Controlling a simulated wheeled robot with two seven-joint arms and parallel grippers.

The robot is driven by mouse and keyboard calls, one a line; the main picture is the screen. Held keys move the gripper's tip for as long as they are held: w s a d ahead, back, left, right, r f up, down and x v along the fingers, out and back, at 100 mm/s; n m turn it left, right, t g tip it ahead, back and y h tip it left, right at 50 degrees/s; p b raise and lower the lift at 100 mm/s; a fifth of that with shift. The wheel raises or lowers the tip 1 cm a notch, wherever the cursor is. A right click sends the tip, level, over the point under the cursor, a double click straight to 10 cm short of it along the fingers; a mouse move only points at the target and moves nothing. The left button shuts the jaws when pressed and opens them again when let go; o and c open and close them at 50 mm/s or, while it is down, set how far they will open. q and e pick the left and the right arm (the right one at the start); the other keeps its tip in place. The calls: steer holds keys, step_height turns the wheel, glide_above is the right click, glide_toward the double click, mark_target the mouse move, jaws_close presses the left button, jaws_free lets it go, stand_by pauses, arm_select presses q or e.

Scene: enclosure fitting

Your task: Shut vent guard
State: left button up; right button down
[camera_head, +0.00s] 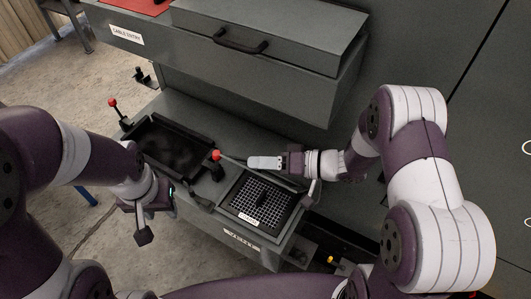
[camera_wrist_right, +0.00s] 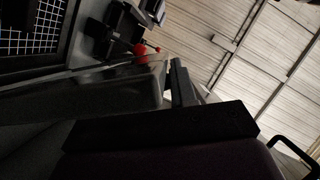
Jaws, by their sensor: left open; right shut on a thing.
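My right gripper (camera_head: 265,162) is at the guard's far edge, pointing left. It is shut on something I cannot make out. My left gripper (camera_head: 145,212) is open and empty, left of the bench's front edge and away from the guard.
An open black tray (camera_head: 172,147) sits left of the guard. Red-knobbed levers stand near it, one (camera_head: 217,155) just left of my right gripper and one (camera_head: 113,103) at the far left. A grey box with a handle (camera_head: 240,42) overhangs behind.

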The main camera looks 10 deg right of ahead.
steer(key=s+a+f+n+t+h+b, duration=0.1)
steer(key=s+a+f+n+h, duration=0.1)
steer(key=s+a+f+n, duration=0.2)
steer(key=shift+s+f+t, duration=0.3)
steer(key=shift+s+f, duration=0.5)
steer(key=shift+f, duration=0.25)
steer(key=c, duration=1)
jaws_free()
steer(key=shift+o, duration=0.2)
steer(key=v, duration=1.2)
steer(key=shift+d+r+p, duration=0.2)
steer(key=shift+d+p, duration=0.05)
steer(key=shift+p, duration=0.05)
steer(key=shift+s, duration=0.15)
